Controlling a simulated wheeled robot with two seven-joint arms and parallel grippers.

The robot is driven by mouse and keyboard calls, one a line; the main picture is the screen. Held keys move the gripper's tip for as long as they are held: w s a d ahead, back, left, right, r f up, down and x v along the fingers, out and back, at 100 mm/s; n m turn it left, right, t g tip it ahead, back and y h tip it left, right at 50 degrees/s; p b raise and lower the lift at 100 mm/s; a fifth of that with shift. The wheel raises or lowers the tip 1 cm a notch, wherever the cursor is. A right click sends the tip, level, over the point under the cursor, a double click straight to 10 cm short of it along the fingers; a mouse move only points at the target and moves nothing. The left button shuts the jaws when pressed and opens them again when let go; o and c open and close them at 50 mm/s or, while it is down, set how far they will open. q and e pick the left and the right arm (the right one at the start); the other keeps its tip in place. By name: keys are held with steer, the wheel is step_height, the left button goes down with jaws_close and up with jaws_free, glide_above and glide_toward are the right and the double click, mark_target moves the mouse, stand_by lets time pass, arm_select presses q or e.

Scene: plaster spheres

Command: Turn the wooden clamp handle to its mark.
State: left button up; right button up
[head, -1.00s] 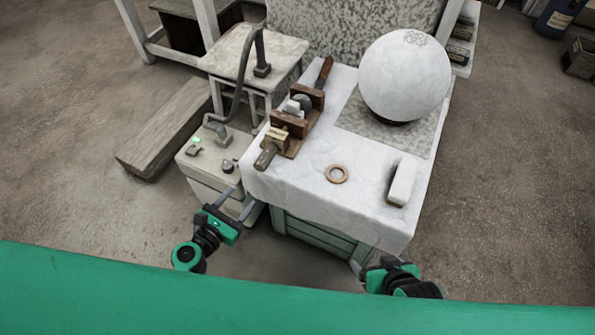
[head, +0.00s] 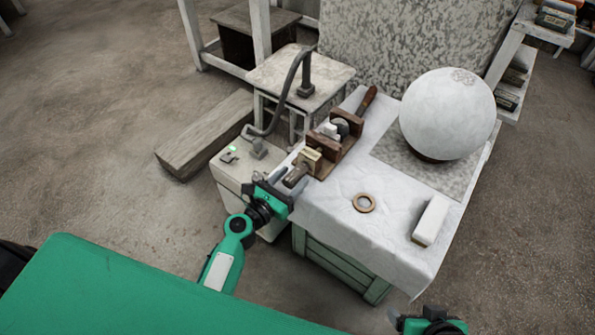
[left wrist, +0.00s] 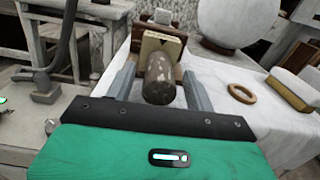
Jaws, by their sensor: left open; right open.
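The wooden clamp (head: 325,150) lies along the left side of the cloth-covered table. Its stubby, worn wooden handle (head: 295,176) points toward me at the near left edge. In the left wrist view the handle (left wrist: 158,82) appears between the fingers of my open left gripper (left wrist: 160,78), with a visible gap on each side. Behind the handle is a pale block (left wrist: 161,46) with a dark V-shaped spot; I cannot tell whether this is the mark. In the head view my left gripper (head: 279,186) is just short of the handle. My right gripper (head: 428,317) is open at the bottom edge, partly cut off.
A large white sphere (head: 447,112) stands on the table (head: 335,215). A wooden ring (head: 364,203) and a white block (head: 431,220) lie near its front. A control box (head: 236,172) with a green light and a bent pipe (head: 281,107) stand left of the clamp.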

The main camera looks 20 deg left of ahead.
mark_target(297, 173)
arm_select(q)
steer(key=shift+x, duration=1.55)
steer(key=c, duration=1)
